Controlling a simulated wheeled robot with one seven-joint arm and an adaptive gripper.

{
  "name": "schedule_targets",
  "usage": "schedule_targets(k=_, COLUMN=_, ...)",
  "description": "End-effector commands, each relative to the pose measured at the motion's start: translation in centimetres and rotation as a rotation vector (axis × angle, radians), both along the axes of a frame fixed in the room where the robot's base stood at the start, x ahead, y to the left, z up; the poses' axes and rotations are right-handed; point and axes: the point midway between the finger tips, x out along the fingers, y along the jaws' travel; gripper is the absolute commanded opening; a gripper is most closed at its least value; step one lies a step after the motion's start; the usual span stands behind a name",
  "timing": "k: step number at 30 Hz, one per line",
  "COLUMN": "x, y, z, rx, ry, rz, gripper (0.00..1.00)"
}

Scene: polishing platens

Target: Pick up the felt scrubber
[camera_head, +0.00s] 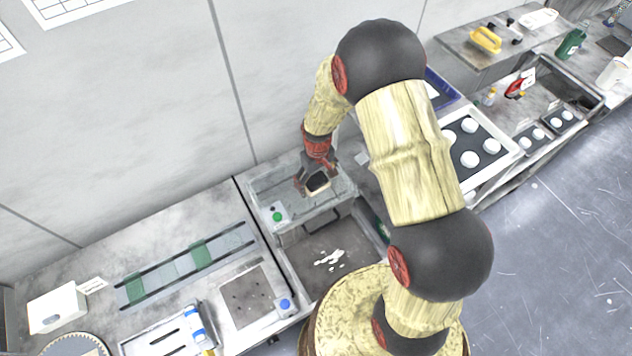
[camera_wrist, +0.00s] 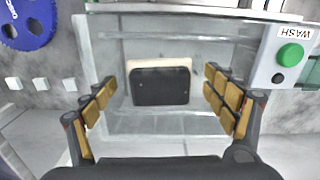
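A black block with a cream layer along its edge, which looks like the felt scrubber (camera_wrist: 160,87), lies inside a clear-walled wash tank (camera_wrist: 150,124). In the head view, the dark block with its pale edge (camera_head: 318,181) shows at my gripper (camera_head: 316,177), over the tank (camera_head: 343,196). In the wrist view my gripper (camera_wrist: 164,98) is open, with one tan-padded finger on each side of the block. Gaps show between both fingers and the block. I cannot tell how far the fingertips are above or beside it. The block's underside is hidden.
A white panel with a green button (camera_wrist: 291,54), marked WASH, stands at the tank's right in the wrist view. A blue toothed disc (camera_wrist: 27,22) lies at upper left. In the head view, a basin (camera_head: 310,262) adjoins the tank, and a yellow-handled tool (camera_head: 486,39) sits far right.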

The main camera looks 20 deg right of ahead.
Motion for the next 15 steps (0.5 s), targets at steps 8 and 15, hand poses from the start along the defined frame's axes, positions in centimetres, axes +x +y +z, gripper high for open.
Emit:
schedule_targets(k=8, x=-0.01, y=0.01, z=0.02, rx=0.0, ry=0.0, rz=0.0, gripper=0.68)
schedule_targets(k=15, x=-0.01, y=0.01, z=0.01, rx=0.0, ry=0.0, rz=0.0, gripper=0.54)
